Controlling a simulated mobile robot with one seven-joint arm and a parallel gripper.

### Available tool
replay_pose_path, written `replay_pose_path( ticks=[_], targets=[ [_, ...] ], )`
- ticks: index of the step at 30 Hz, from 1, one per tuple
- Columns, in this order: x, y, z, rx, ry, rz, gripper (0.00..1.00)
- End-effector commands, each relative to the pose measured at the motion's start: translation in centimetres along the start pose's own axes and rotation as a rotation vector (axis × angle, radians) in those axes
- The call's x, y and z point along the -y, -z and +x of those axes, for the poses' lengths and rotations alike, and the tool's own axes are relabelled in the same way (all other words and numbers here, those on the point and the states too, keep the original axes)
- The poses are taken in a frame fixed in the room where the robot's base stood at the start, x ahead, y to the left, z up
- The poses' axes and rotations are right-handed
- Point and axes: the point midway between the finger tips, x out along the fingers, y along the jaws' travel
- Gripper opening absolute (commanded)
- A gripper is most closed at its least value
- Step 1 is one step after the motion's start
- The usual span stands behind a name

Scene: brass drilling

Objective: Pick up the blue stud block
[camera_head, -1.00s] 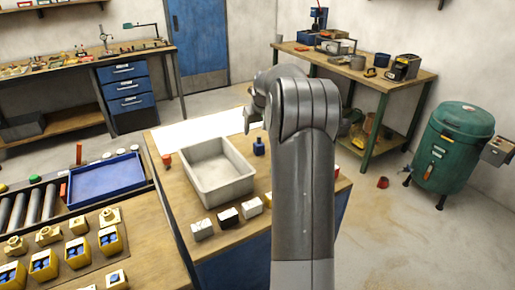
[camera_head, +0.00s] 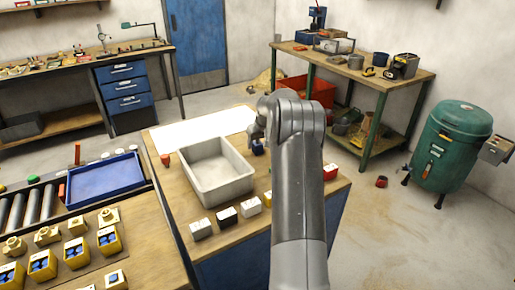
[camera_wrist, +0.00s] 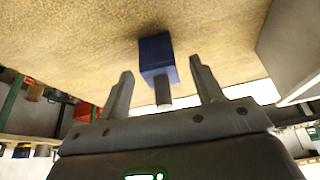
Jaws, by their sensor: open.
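The blue stud block (camera_head: 257,148) stands on the wooden bench top, right of the grey bin and partly hidden behind my arm. In the wrist view the blue stud block (camera_wrist: 156,52) shows a dark blue body with a grey stud pointing toward the camera. My gripper (camera_wrist: 161,68) is open, with one finger to each side of the block and gaps between. The block looks roughly centred between the fingers, and I see no contact. In the head view my gripper (camera_head: 257,134) is low over the block, its fingers mostly hidden.
The grey bin (camera_head: 214,200) stands left of the block, and its wall shows at the right in the wrist view (camera_wrist: 292,45). White and dark blocks (camera_head: 227,217) line the bench's front. A red block (camera_head: 330,172) is right of my arm. A white sheet (camera_head: 200,130) lies behind.

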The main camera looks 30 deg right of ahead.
Motion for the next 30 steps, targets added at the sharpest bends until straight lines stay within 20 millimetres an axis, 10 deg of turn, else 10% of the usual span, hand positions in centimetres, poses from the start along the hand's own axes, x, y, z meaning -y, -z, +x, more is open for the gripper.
replay_pose_path(
  ticks=[12, 30],
  targets=[
    [0.0, 0.0, 2.6, 0.000, -0.001, 0.000, 0.58],
    [0.1, 0.0, 2.6, 0.000, 0.000, 0.000, 0.09]
  ],
)
